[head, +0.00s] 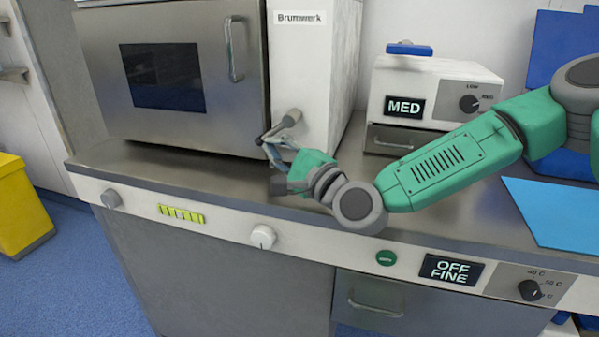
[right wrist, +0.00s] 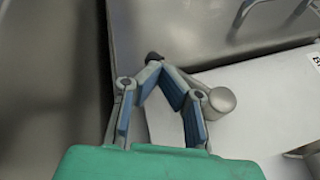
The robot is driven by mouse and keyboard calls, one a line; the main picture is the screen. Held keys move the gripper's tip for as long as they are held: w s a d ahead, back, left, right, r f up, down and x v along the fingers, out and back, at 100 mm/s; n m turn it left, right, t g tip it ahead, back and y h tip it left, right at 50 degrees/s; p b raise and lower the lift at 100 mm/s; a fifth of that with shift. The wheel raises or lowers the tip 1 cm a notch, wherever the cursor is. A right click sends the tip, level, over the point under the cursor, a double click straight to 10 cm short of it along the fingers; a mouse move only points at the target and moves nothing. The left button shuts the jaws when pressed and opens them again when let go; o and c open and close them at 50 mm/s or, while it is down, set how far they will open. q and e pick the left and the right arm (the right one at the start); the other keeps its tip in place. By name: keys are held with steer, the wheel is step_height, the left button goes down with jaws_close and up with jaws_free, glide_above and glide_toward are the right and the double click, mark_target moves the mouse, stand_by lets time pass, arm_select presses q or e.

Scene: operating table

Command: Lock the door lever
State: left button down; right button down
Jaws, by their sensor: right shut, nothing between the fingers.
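The door lever (head: 291,118) is a grey metal piece at the lower right edge of the steel cabinet door (head: 175,75), by the white side panel. In the right wrist view its round grey end (right wrist: 222,101) shows just right of my fingers. A small dark tip (right wrist: 153,57) shows at the fingertips; I cannot tell whether it is part of the lever. My right gripper (head: 262,141) is at the lever, fingertips together and holding nothing. In the right wrist view the gripper (right wrist: 160,67) overlaps the lever, so contact is unclear. The door looks closed. My left gripper is out of view.
A door handle (head: 235,48) stands out above the lever. A white MED unit (head: 440,90) sits right on the steel counter, with a blue sheet (head: 555,210) farther right. Knobs (head: 263,237) line the counter front. A yellow bin (head: 20,210) stands left.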

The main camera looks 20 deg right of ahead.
steer(key=shift+w+a+b, duration=0.1)
steer(key=shift+a+b, duration=0.1)
steer(key=shift+b, duration=0.15)
steer(key=shift+w+a+m+t+b, duration=0.15)
steer(key=shift+m+t+b, duration=0.15)
steer(key=shift+t, duration=0.2)
steer(key=shift+a+r, duration=0.1)
steer(key=shift+r, duration=0.15)
steer(key=shift+w+r+b, duration=0.15)
steer(key=shift+b, duration=0.25)
steer(key=shift+r, duration=0.15)
steer(key=v, duration=0.7)
steer(key=shift+f, duration=0.35)
steer(key=shift+s+f, duration=0.1)
steer(key=shift+s, duration=0.15)
